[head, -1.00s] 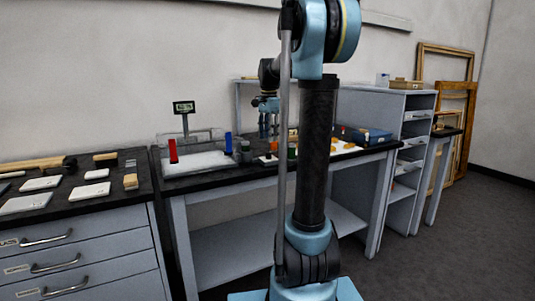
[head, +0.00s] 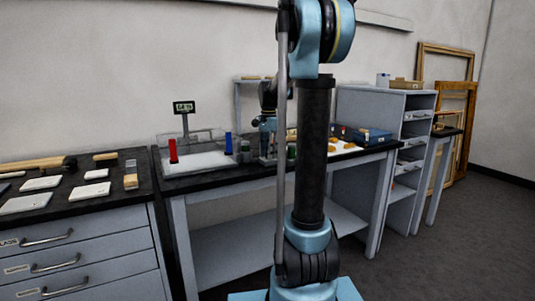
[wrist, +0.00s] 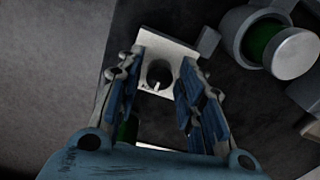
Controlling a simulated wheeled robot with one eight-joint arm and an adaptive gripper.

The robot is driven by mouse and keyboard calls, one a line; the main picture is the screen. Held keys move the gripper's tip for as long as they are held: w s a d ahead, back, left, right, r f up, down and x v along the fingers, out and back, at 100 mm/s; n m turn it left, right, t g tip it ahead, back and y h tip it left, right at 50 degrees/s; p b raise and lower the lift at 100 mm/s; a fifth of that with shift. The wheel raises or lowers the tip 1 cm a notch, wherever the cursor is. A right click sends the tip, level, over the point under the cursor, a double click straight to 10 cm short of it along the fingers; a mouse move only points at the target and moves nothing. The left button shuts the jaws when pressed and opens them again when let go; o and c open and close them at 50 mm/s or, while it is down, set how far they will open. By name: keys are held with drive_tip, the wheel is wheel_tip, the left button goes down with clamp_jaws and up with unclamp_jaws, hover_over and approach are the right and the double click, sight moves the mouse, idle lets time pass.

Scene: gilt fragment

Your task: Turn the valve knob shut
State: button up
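In the wrist view a dark round knob (wrist: 159,74) with a small white mark sits on a pale plate (wrist: 182,50); it looks like the valve knob. My gripper (wrist: 161,82) is open, its blue-padded fingers on either side of the knob with gaps showing. Whether a pad touches it, I cannot tell. In the head view my gripper (head: 267,148) is low over the dark-topped bench (head: 210,175), and the knob is hidden there behind my arm and gripper.
A green jar with a pale lid (wrist: 291,53) stands close right of the plate in the wrist view. A blue tray (head: 370,136) lies right.

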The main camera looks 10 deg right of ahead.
clamp_jaws()
drive_tip(key=shift+n, duration=0.4)
drive_tip(key=n, duration=0.7)
drive_tip(key=shift+n, duration=0.3)
drive_tip(key=n, duration=0.9)
drive_tip(key=shift+d, duration=0.1)
drive_tip(key=shift+n, duration=0.4)
drive_tip(key=shift+o, duration=2.4)
unclamp_jaws()
